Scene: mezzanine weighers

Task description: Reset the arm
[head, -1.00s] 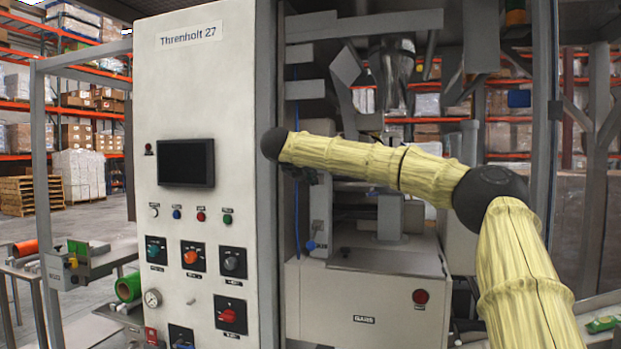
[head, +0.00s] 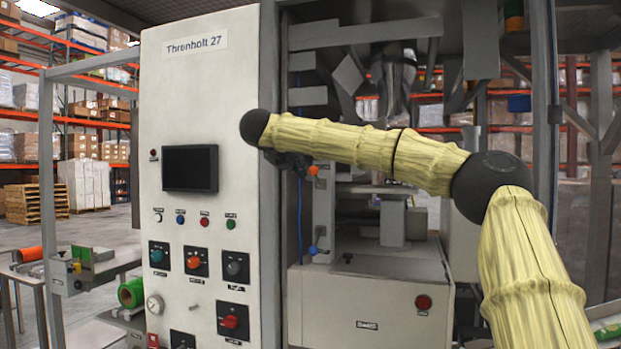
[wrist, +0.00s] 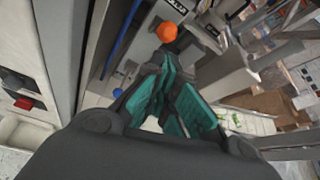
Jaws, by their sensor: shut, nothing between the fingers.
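My gripper (head: 293,164) shows in the head view as a small dark shape under the far end of my yellow-sleeved arm, in front of the machine's open bay. In the wrist view my gripper (wrist: 168,68) has dark fingers with teal pads; it is shut and holds nothing. An orange ball knob (head: 314,170) is just right of the gripper in the head view. In the wrist view the orange knob (wrist: 167,32) lies just beyond the fingertips; I cannot tell whether they touch.
The white control cabinet (head: 208,110), labelled Threnholt 27, stands left of the gripper, with a dark screen (head: 190,168) and several knobs. A blue knob (head: 312,250) sits lower in the bay. A grey upright (head: 540,120) stands at the right, close to my arm.

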